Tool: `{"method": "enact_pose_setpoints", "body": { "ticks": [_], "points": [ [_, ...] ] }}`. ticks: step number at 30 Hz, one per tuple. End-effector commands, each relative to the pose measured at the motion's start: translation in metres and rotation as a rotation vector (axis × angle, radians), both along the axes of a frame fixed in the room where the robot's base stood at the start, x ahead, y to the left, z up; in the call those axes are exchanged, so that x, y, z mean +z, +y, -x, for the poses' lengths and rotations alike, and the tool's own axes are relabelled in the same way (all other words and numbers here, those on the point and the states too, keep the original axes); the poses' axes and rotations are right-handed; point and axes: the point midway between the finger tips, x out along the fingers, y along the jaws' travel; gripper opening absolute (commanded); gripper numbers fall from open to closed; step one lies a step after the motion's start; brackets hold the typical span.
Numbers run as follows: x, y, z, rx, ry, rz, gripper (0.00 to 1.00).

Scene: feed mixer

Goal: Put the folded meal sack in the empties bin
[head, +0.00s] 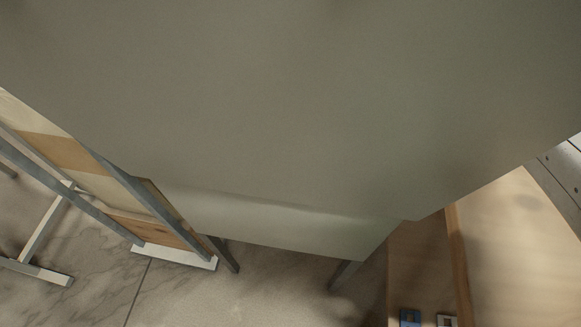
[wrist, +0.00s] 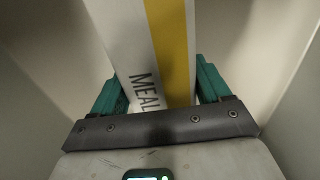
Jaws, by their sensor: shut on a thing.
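The folded meal sack (wrist: 135,45) is white with a yellow stripe and the dark letters "MEAL". In the wrist view it stretches away from my gripper (wrist: 158,85), whose teal fingers are shut on it from both sides. The far end of the sack runs out of the top of the picture. Pale walls (wrist: 245,35) rise around the sack and gripper. I cannot tell whether they belong to the empties bin. The sack and my gripper do not show in the head view.
A large plain grey-green surface (head: 300,110) fills most of the head view and hides what is behind it. A metal frame with wooden panels (head: 65,155) stands at left. A wooden surface (head: 510,260) with small blue (head: 409,318) and grey items is at lower right. Bare floor (head: 190,290) shows below.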

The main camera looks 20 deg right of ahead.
Motion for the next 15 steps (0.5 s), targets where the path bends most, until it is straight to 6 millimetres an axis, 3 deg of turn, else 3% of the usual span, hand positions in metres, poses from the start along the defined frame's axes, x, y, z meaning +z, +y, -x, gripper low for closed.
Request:
{"method": "enact_pose_setpoints", "body": {
  "ticks": [10,11,15],
  "points": [
    [-0.0035,0.0001,-0.0004,0.000,-0.001,0.000,0.43],
    [-0.0025,0.0001,-0.0003,0.000,-0.001,0.000,0.79],
    [-0.0020,0.0001,-0.0003,0.000,0.000,0.000,0.92]
  ]
}}
